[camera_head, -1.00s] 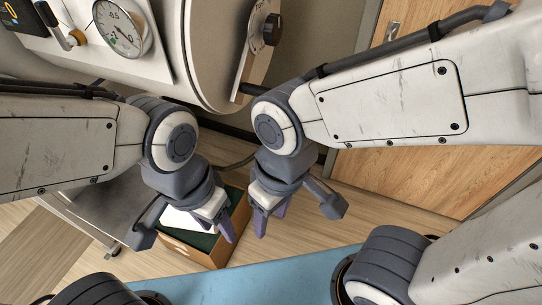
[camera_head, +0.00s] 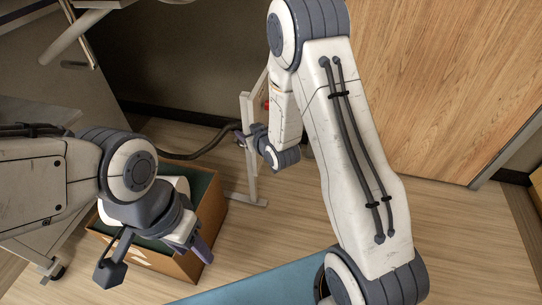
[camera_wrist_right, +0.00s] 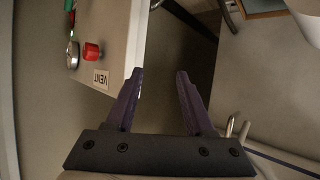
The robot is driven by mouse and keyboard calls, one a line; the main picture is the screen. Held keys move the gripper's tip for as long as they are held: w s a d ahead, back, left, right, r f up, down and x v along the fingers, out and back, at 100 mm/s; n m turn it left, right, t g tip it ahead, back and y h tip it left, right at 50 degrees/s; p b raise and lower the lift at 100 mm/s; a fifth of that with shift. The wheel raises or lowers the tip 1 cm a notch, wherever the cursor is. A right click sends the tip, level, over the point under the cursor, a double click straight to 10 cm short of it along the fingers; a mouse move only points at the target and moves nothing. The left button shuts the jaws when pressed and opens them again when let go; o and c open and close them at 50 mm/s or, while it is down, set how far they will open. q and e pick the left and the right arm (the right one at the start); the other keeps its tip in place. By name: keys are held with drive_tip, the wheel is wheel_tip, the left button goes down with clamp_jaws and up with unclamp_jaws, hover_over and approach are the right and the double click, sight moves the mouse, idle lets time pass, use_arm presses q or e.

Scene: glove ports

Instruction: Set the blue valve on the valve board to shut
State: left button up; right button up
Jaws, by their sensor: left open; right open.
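I see no blue valve in either view. A white panel (camera_wrist_right: 113,45) stands at the upper left of the right wrist view, with a red knob (camera_wrist_right: 92,51) and a label reading VENT; I cannot tell whether it is the valve board. My right gripper (camera_wrist_right: 159,74) is open and empty, its left finger near the panel's lower edge. In the head view the right gripper is small and partly hidden beside a white stand. My left gripper (camera_head: 198,248) is open and empty above the cardboard box.
The cardboard box (camera_head: 203,220) stands on the floor under my left gripper. A white stand (camera_head: 248,180) with a foot and a dark hose (camera_head: 195,155) are near my right gripper. A wooden door (camera_head: 440,80) is at the right. Floor is clear before it.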

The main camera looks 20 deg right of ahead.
drive_tip(key=s+d+f+m+t+h+b, duration=0.1)
drive_tip(key=d+f+t+b, duration=0.2)
drive_tip(key=d+f+b, duration=0.35)
drive_tip(key=d+f+m+t+h+b, duration=0.1)
drive_tip(key=d+f+m+t+b, duration=0.2)
drive_tip(key=f, duration=0.6)
drive_tip(key=shift+n+g, duration=0.4)
drive_tip(key=shift+n, duration=0.2)
drive_tip(key=w+b, duration=0.1)
drive_tip(key=w, duration=0.2)
drive_tip(key=w+d+b, duration=0.1)
drive_tip(key=w, duration=0.2)
drive_tip(key=w+b, duration=0.1)
drive_tip(key=w, duration=0.2)
drive_tip(key=shift+w+d+r, duration=0.15)
drive_tip(key=shift+r, duration=0.05)
drive_tip(key=shift+w+r, duration=0.1)
drive_tip(key=shift+w, duration=0.35)
use_arm(q)
wheel_tip(320, 180, down, 16)
use_arm(e)
drive_tip(key=shift+c, duration=0.3)
clamp_jaws()
drive_tip(key=shift+s, duration=0.1)
